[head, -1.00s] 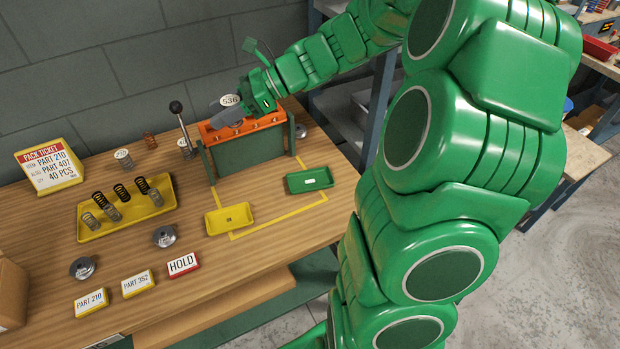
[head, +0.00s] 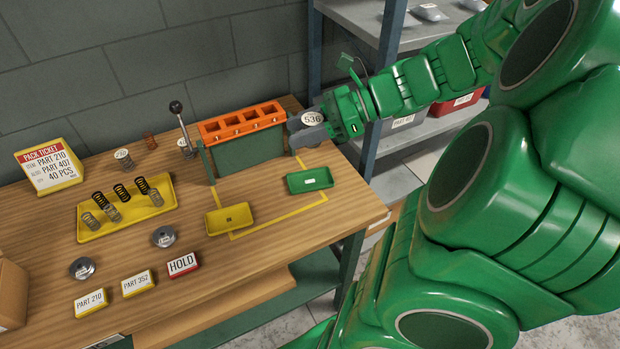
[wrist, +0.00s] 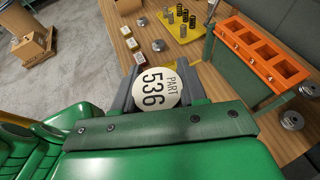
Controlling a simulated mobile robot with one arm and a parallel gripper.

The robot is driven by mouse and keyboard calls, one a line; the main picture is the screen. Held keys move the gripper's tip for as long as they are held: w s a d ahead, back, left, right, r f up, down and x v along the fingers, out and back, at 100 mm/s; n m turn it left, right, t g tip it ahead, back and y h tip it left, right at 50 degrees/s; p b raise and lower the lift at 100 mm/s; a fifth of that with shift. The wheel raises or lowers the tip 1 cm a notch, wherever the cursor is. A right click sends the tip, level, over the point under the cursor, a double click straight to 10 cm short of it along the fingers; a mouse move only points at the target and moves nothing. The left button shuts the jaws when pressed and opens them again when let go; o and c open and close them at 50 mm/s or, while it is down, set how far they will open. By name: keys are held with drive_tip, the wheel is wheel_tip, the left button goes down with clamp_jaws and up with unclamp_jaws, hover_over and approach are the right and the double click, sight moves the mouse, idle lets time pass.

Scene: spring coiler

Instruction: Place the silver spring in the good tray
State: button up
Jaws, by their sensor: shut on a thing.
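My gripper (head: 307,128) is just past the right end of the orange rack, behind the green tray. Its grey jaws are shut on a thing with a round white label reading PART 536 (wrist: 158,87). The small green tray (head: 310,188) has a white mark and looks empty. The small yellow tray (head: 214,223) has a dark mark and looks empty. I cannot read which is the good tray. Several dark and grey springs (head: 140,186) stand in the larger yellow tray (head: 92,234).
The orange slotted rack (head: 240,121) stands on a green block, with a lever (head: 181,125) at its left. A labelled piece (head: 123,156), a copper spring (head: 150,141), two metal discs (head: 163,236) and small signs (head: 183,264) are on the table. A shelf (head: 372,22) stands behind my arm.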

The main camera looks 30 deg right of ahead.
drive_tip(key=shift+s+d, duration=0.8)
drive_tip(key=shift+s, duration=1)
hover_over(304, 181)
drive_tip(key=s, duration=0.1)
drive_tip(key=f, duration=1.9)
drive_tip(key=shift+s+a+f, duration=0.15)
drive_tip(key=shift+a+f, duration=0.05)
drive_tip(key=shift+a, duration=0.05)
drive_tip(key=shift+w+d+f, duration=0.15)
drive_tip(key=shift+w+f, duration=0.4)
drive_tip(key=shift+f, duration=1.7)
drive_tip(key=o, duration=1.1)
drive_tip(key=shift+f+m+t, duration=0.1)
drive_tip(key=shift+m+t, duration=0.2)
drive_tip(key=shift+t, duration=0.1)
